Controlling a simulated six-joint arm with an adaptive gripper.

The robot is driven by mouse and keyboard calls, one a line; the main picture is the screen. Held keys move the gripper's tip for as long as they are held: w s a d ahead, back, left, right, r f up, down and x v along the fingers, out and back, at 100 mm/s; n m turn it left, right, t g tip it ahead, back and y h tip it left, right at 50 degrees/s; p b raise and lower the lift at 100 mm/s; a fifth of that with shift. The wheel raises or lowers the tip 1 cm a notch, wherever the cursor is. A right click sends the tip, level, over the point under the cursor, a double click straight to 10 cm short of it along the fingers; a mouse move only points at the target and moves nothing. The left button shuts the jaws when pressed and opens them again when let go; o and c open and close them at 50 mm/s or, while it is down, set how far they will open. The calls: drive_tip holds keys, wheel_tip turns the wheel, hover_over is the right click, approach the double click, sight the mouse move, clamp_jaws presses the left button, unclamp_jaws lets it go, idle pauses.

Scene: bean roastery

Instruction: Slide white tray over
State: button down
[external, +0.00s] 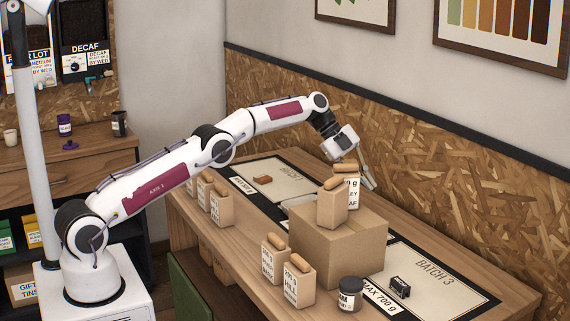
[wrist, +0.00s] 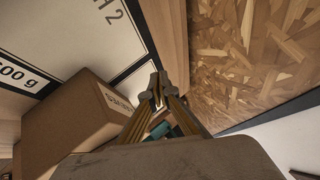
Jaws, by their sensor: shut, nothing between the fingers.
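My gripper (external: 370,184) is shut and empty, pointing down behind the cardboard box, near the back wall panel. In the wrist view its fingertips (wrist: 158,92) meet beside the box and the dark border of the pale Batch 2 panel (wrist: 75,35). I cannot tell whether the tips touch anything. No separate white tray shows clearly. A pale grey-white edge (external: 298,201) shows left of the paper bags on the box, but I cannot tell if it is a tray or part of the panel. The box hides much of that area.
The cardboard box (external: 322,245) carries upright paper bags (external: 333,208). More bags (external: 288,280) and a dark jar (external: 350,293) stand in front. A small black block (external: 400,287) is on the Batch 3 panel (external: 432,270). A brown piece (external: 263,179) lies on the far panel.

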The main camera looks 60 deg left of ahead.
drive_tip(key=w+r+n+t, duration=0.2)
drive_tip(key=w+r+t, duration=0.4)
drive_tip(key=w+r, duration=0.2)
drive_tip(key=shift+r+n+h, duration=0.4)
drive_tip(key=shift+r, duration=0.7)
